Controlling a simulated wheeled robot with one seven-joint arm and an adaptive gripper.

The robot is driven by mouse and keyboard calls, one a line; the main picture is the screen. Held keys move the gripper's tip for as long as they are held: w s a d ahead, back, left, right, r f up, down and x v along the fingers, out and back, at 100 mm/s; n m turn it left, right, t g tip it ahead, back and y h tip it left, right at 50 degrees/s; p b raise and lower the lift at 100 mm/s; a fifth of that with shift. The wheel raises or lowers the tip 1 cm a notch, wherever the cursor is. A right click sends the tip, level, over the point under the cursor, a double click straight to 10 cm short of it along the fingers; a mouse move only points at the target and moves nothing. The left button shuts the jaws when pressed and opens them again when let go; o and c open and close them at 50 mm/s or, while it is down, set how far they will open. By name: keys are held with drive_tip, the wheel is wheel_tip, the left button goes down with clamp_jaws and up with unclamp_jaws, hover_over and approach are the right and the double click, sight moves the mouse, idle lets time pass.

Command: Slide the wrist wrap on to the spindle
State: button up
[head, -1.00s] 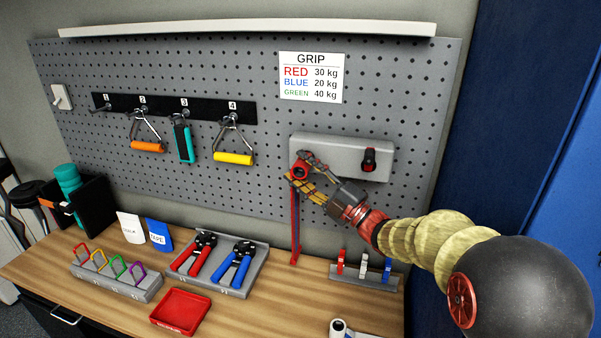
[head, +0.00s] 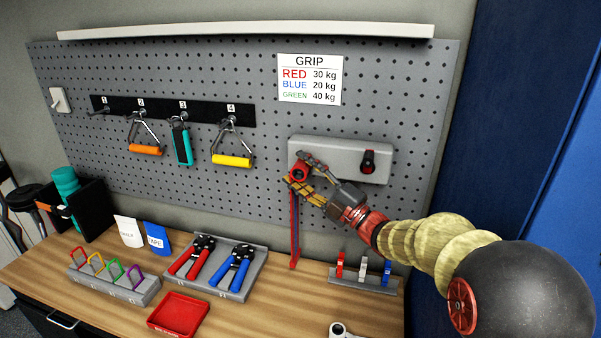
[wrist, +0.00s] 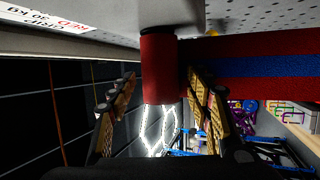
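The wrist wrap (head: 299,172) is a red roll against the left part of a grey wall plate (head: 335,152). Its red tail with a blue stripe (head: 295,232) hangs down to the bench. In the wrist view the roll (wrist: 159,68) reaches the plate, and the tail (wrist: 260,68) runs off to the right. The spindle is not clearly seen; the roll hides whatever is inside it. My gripper (head: 297,170) has its fingers on either side of the roll. In the wrist view (wrist: 160,85) they stand apart, with a gap on the left.
A red and black knob (head: 368,161) sticks out of the plate's right part. Below are a rack of red, white and blue clips (head: 364,275), pliers-like hand grippers (head: 215,262) and a red tray (head: 178,314). Handles (head: 232,160) hang on the pegboard at left.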

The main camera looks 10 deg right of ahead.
drive_tip(key=o, duration=0.3)
drive_tip(key=shift+o, duration=0.2)
drive_tip(key=shift+p, duration=0.3)
drive_tip(key=s+a+p, duration=0.2)
drive_tip(key=s+p, duration=0.3)
drive_tip(key=s, duration=0.1)
drive_tip(key=shift+s+a+r+p, duration=0.2)
drive_tip(key=shift+s+a+p, duration=0.1)
drive_tip(key=shift+a+p, duration=0.1)
